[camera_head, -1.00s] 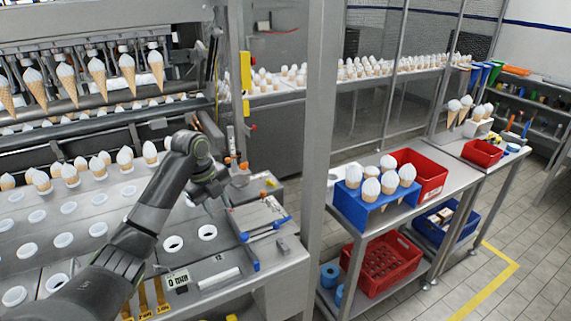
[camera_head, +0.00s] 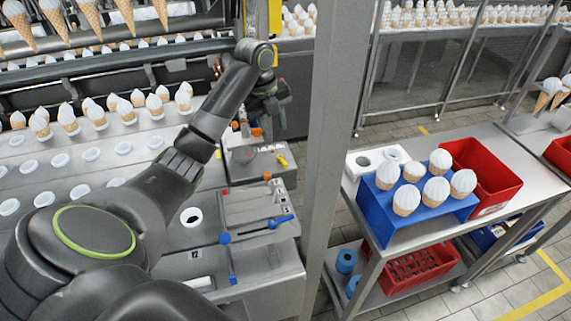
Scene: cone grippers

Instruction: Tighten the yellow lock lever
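A small yellow lever-like piece (camera_head: 282,161) shows on the grey box (camera_head: 255,160) at the right end of the machine. A larger upright yellow part (camera_head: 275,18) is on the machine frame above; I cannot tell for sure which is the lock lever. My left arm reaches up from the lower left, and my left gripper (camera_head: 266,112) hangs over the machine's right end, above and behind the grey box. It looks apart from the small yellow piece. Its fingers are dark and small, so their opening is unclear. My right gripper is out of view.
A steel post (camera_head: 328,130) stands just right of the machine. Rows of cones (camera_head: 97,115) and a tray of empty holes lie left of my arm. Blue-handled parts (camera_head: 272,223) are on the front plate. A blue cone stand (camera_head: 415,208) and red crate (camera_head: 480,180) stand on a side table.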

